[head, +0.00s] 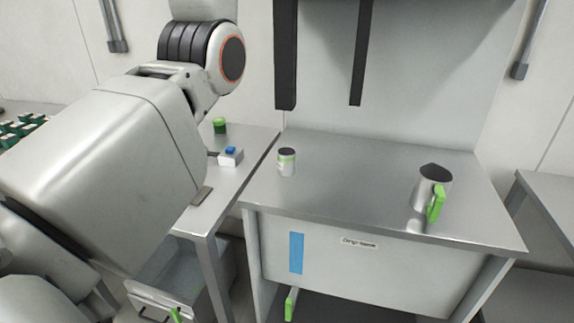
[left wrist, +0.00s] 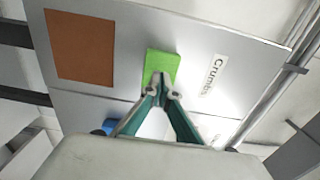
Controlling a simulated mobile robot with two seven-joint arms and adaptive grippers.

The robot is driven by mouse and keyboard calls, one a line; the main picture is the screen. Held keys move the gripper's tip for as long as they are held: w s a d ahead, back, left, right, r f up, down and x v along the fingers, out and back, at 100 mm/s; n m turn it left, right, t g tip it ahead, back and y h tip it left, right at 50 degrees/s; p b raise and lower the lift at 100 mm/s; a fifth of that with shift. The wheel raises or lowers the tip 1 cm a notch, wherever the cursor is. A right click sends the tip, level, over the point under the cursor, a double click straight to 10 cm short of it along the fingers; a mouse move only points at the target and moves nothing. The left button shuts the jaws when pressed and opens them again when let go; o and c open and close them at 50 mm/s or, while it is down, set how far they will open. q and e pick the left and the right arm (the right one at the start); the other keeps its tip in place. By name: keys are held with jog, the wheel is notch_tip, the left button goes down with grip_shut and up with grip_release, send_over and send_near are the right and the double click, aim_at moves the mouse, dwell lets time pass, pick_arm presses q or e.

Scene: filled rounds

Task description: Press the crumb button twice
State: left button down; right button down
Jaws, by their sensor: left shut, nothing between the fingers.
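A green rectangular button (left wrist: 161,66) sits on a grey panel (left wrist: 125,73) in the left wrist view, beside a white label reading "Crumbs" (left wrist: 213,76). My left gripper (left wrist: 164,92) is shut and empty, with its teal fingers meeting at the button's lower edge in the picture. I cannot tell whether the fingertips touch the button or hover in front of it. In the head view, my left arm fills the left side and its gripper is hidden. My right gripper is in neither view.
The panel also has a brown square (left wrist: 80,47); a blue piece (left wrist: 107,126) shows behind my fingers. A can (head: 286,163) and a metal mug with green handle (head: 421,190) stand on the table (head: 350,200). A small white box (head: 229,159) with blue top is left.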

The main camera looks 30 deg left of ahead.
pick_arm(q)
jog(key=shift+w, duration=0.15)
jog(key=shift+w+a+p, duration=0.1)
jog(key=shift+w+p, duration=0.2)
jog(key=shift+w, duration=0.05)
jog(key=shift+p+x, duration=0.75)
jog(key=shift+x, duration=0.55)
jog(key=shift+s, duration=0.1)
jog(key=b+v, duration=0.4)
jog(key=v, duration=0.3)
jog(key=shift+s, duration=0.15)
dwell(0.4)
dwell(0.5)
